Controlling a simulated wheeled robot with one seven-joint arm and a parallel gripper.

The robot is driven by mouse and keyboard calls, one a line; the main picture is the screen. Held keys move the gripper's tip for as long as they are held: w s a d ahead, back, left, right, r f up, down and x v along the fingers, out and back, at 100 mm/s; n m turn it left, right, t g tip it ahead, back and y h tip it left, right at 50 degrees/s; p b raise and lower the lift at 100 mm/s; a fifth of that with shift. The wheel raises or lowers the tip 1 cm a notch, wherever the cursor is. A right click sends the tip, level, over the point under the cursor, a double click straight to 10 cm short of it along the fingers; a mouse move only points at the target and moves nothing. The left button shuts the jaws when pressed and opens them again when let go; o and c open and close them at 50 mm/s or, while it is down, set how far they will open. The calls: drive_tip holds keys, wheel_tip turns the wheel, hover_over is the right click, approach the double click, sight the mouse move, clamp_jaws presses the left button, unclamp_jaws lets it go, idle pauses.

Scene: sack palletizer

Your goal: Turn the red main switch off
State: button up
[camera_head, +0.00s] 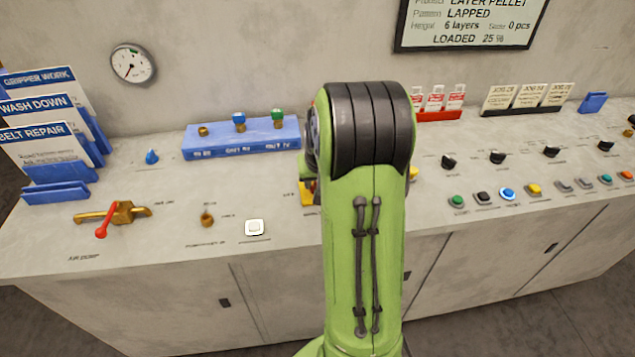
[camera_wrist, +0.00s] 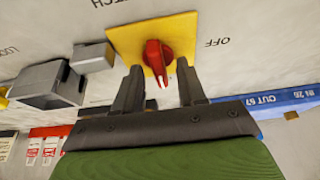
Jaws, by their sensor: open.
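The red main switch (camera_wrist: 156,58) is a red knob on a square yellow plate (camera_wrist: 185,22) in the wrist view. Its white mark points toward the gripper's side, not at the printed OFF label to its right. My gripper (camera_wrist: 159,70) is open, with one dark fingertip on each side of the knob's near end. I cannot tell whether either finger touches it. In the head view, my green arm hides the knob and gripper; a yellow plate edge (camera_head: 306,194) shows left of the arm.
A grey block (camera_wrist: 93,57) and a larger grey hollow piece (camera_wrist: 48,86) stand left of the switch in the wrist view. In the head view, a blue valve block (camera_head: 240,150) and a brass valve with red handle (camera_head: 103,222) lie left of my arm; several buttons and knobs are right.

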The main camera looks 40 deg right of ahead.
drive_tip(key=shift+f, duration=0.1)
clamp_jaws()
idle(0.4)
drive_tip(key=n, duration=0.1)
drive_tip(key=n+y, duration=0.1)
drive_tip(key=n, duration=0.1)
drive_tip(key=shift+d+n+t, duration=0.2)
drive_tip(key=shift+n+t, duration=0.1)
drive_tip(key=n+y, duration=0.2)
drive_tip(key=n, duration=0.3)
drive_tip(key=shift+d, duration=0.1)
drive_tip(key=n+y, duration=0.1)
drive_tip(key=n, duration=0.1)
drive_tip(key=n+p, duration=0.1)
drive_tip(key=n, duration=0.2)
drive_tip(key=shift+d+y, duration=0.1)
drive_tip(key=shift+y, duration=0.3)
drive_tip(key=shift+w+d+n+g+y+p, duration=0.1)
drive_tip(key=shift+n+g+y+p, duration=0.3)
drive_tip(key=shift+n, duration=0.65)
drive_tip(key=shift+n+g+y+p, duration=0.2)
drive_tip(key=shift+n+g+p, duration=0.3)
drive_tip(key=shift+n, duration=0.55)
